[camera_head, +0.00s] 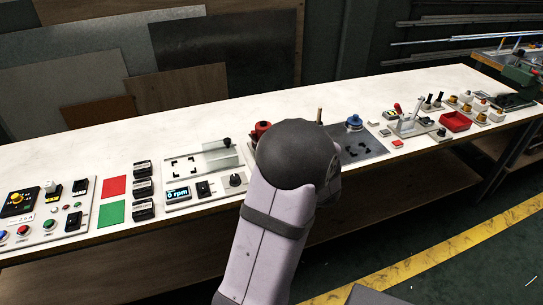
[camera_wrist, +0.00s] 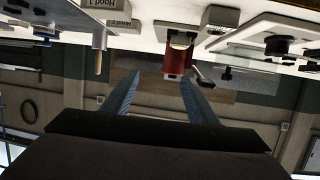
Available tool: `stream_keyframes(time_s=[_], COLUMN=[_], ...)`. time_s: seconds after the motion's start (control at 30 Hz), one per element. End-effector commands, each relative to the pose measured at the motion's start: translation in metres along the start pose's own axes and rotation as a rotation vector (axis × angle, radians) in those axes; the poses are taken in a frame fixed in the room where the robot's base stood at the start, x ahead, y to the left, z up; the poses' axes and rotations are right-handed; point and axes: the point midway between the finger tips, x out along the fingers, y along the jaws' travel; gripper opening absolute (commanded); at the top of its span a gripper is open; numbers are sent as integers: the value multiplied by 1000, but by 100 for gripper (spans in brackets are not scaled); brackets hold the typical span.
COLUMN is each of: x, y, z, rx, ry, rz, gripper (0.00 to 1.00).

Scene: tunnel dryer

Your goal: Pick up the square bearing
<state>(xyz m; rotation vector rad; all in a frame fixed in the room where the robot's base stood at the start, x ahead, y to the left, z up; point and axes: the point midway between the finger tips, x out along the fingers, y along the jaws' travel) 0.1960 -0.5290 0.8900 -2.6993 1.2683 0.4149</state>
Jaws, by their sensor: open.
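My gripper (camera_wrist: 160,76) shows in the wrist view with its two blue-grey fingers spread apart and nothing between them. In the head view my own arm hides it. I cannot pick out the square bearing for certain in either view; my arm covers part of the bench middle. Beyond the fingertips in the wrist view is a red piece (camera_wrist: 176,61) with a pale round face, apart from the fingers. A red part (camera_head: 262,127) also shows beside my arm in the head view.
The long white bench (camera_head: 350,97) carries control panels at left, a grey plate with a blue-topped part (camera_head: 354,122), and a red bin (camera_head: 455,121) at right. A thin wooden peg (camera_head: 319,115) stands behind my arm. The bench's back strip is clear.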

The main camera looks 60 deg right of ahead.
Motion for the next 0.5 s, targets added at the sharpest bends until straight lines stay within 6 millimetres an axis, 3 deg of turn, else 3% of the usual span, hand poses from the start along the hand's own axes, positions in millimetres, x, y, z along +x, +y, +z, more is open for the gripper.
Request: stream_keyframes(time_s=[0.1, 0.2, 0.5], x=[4, 5, 14], y=[-13, -18, -21], z=[27, 37, 42], rx=[-18, -28, -33], ry=[-56, -78, -87], rz=[-56, -80, -90], gripper=[53, 53, 53])
